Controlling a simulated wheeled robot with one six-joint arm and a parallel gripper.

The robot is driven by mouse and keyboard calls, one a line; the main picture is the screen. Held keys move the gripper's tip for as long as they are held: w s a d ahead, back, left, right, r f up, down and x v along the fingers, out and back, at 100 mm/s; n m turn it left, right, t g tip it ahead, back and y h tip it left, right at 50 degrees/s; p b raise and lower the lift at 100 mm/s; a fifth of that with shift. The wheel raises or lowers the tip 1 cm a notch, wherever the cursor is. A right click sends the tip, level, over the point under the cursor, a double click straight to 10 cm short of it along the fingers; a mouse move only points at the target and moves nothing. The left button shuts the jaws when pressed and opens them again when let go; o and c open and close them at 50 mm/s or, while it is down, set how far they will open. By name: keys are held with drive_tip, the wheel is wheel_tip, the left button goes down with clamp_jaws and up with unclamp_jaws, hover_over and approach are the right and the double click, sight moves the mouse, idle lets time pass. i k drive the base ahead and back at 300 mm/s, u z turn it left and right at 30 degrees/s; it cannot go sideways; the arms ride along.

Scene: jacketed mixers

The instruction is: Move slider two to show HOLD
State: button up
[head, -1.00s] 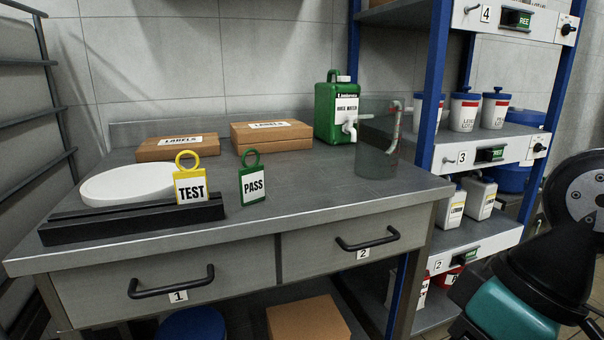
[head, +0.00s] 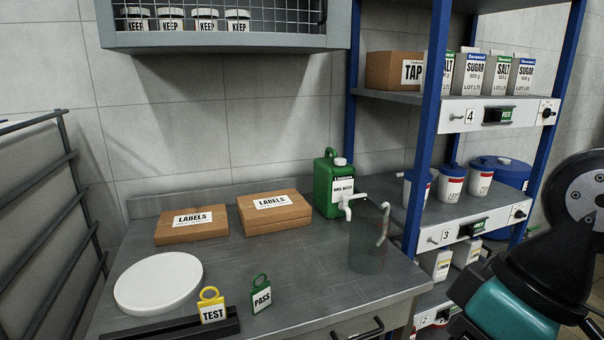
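The shelf rail marked 2 (head: 425,321) is at the bottom of the head view, to the right of the workbench. Its small green slider window (head: 443,314) is partly in view, cut by my arm and the picture edge, and its word is too small to read. Similar sliders on rail 3 (head: 454,236) and rail 4 (head: 498,115) show green windows with lettering that ends in "REE". My arm shows at the right as black and teal links. My gripper is out of the picture.
The bench (head: 318,262) holds a green jug (head: 324,192), a clear beaker (head: 366,258), two LABELS boxes (head: 190,225), a white disc (head: 158,282) and TEST and PASS tags. Blue shelf posts (head: 430,130) stand beside the rails. A wire-front cabinet (head: 225,38) hangs above the bench.

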sight(445, 315)
drive_tip(key=z, duration=1.15)
drive_tip(key=i, duration=0.9)
drive_tip(key=u, duration=0.1)
